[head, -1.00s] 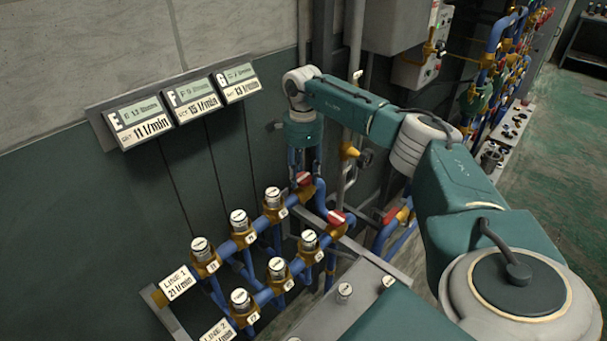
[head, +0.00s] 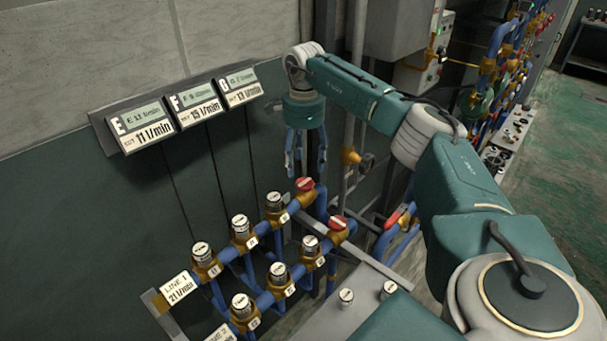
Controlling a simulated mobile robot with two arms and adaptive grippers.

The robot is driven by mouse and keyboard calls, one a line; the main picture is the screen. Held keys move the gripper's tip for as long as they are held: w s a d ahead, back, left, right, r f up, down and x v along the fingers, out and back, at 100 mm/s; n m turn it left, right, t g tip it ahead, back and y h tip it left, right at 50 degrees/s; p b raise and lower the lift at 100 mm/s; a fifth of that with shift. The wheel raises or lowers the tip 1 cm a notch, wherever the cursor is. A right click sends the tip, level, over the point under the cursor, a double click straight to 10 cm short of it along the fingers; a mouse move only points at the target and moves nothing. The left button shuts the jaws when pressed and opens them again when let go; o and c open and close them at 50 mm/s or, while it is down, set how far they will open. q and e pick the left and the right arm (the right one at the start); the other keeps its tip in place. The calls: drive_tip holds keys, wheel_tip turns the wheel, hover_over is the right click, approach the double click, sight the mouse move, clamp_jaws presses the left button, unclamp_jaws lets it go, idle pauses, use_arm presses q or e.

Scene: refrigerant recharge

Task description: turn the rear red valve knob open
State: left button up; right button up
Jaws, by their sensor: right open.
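The rear red valve knob (head: 305,184) sits on the end of the rear blue pipe line, past its row of round gauges. A pale mark shows on its top. The front red valve knob (head: 337,222) sits on the nearer line, lower and to the right. My right gripper (head: 306,168) points down with its two blue-grey fingers spread apart. It is empty, and its fingertips appear just above the rear knob, apart from it. How far they are from it in depth I cannot tell. My left gripper is not in view.
Gauge-topped fittings (head: 240,224) stand in two rows, with a LINE 1 label (head: 180,287) at left. Three flow displays (head: 199,104) hang on the wall above. A grey bench top with two small knobs (head: 346,296) lies in front. More pipework stands at the upper right.

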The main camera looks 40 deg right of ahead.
sight(303, 182)
wheel_tip(303, 182, up, 6)
drive_tip(key=shift+f, duration=0.1)
idle(0.6)
